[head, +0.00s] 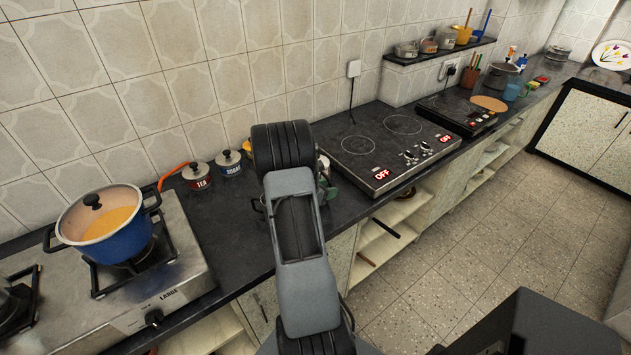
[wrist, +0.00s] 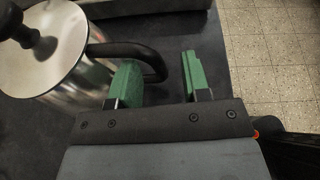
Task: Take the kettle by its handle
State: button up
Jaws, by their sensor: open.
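The kettle (wrist: 66,60) is at the left of the wrist view, a shiny steel body with a steel lid and a black knob. Its black handle (wrist: 128,48) loops out to the right. My gripper (wrist: 158,62) is open, with green fingers. In the picture the left finger lies inside the handle's loop and the right finger lies beyond its outer side, so the outer bar shows between them. I cannot tell how deep the fingers reach. In the head view my arm hides most of the kettle.
A blue pot (head: 122,238) stands on the gas stove (head: 180,270) at left. Tea (head: 197,176) and sugar (head: 229,162) jars stand near the wall. A black induction hob (head: 375,150) lies right of my arm. The counter's front edge is close, with open floor (head: 480,240) beyond.

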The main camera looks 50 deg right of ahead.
jog(key=shift+d, duration=0.1)
grip_shut()
dwell(0.4)
jog(key=shift+r, duration=0.2)
